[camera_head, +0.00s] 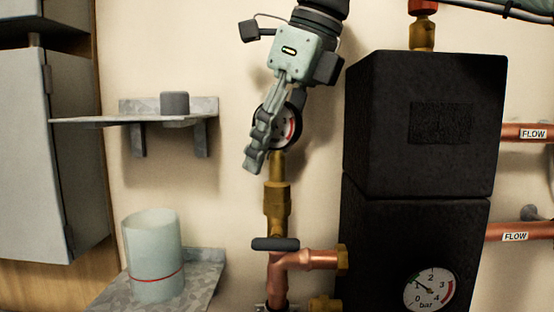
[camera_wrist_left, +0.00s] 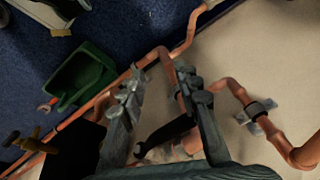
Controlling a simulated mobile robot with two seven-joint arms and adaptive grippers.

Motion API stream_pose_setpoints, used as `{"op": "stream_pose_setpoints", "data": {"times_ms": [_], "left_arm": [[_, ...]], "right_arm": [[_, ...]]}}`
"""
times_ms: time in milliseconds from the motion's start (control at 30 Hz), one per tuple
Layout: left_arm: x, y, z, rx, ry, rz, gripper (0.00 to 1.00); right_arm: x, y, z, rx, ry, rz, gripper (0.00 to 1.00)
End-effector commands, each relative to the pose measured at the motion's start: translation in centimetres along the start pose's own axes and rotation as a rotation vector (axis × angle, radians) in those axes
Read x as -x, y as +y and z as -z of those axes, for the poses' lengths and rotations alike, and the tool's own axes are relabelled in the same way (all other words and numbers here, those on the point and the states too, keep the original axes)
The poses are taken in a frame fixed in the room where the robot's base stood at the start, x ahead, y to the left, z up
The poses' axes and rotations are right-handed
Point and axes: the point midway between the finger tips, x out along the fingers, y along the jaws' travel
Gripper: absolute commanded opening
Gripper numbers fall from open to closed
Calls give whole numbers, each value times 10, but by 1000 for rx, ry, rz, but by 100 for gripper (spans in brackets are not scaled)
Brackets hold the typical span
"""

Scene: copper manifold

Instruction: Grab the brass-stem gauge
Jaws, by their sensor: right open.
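The brass-stem gauge (camera_head: 285,128) stands upright on a brass fitting and copper pipe in the head view. It has a round white dial with a red arc. My right gripper (camera_head: 268,150) comes down from above, in front of the gauge. Its nearer finger covers the left part of the dial, and the other finger is partly hidden. The jaws are open; I cannot tell whether they touch the gauge. The brass stem (camera_head: 277,166) shows below the dial. My left gripper (camera_wrist_left: 158,88) is open in the left wrist view, its fingers apart over copper pipes.
A black box (camera_head: 418,125) stands right of the gauge, with a second gauge (camera_head: 430,288) low on its front. A dark-handled valve (camera_head: 276,244) sits below. Left are a shelf (camera_head: 85,121), a pale cup (camera_head: 153,255) and a grey cabinet (camera_head: 45,150). A green dustpan (camera_wrist_left: 85,75) lies on blue floor.

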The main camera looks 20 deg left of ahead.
Motion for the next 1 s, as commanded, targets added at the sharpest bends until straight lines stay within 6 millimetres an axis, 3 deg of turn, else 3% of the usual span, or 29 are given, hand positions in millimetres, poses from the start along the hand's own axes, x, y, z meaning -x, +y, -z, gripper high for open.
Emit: {"op": "stream_pose_setpoints", "data": {"times_ms": [267, 633, 1000], "left_arm": [[1, 0, 0, 0, 0, 1, 32], [1, 0, 0, 0, 0, 1, 32], [1, 0, 0, 0, 0, 1, 32]], "right_arm": [[-5, 0, 0, 0, -1, 0, 45], [-5, 0, 0, 1, -1, 0, 1], [-4, 0, -1, 0, -3, 1, 0]]}}
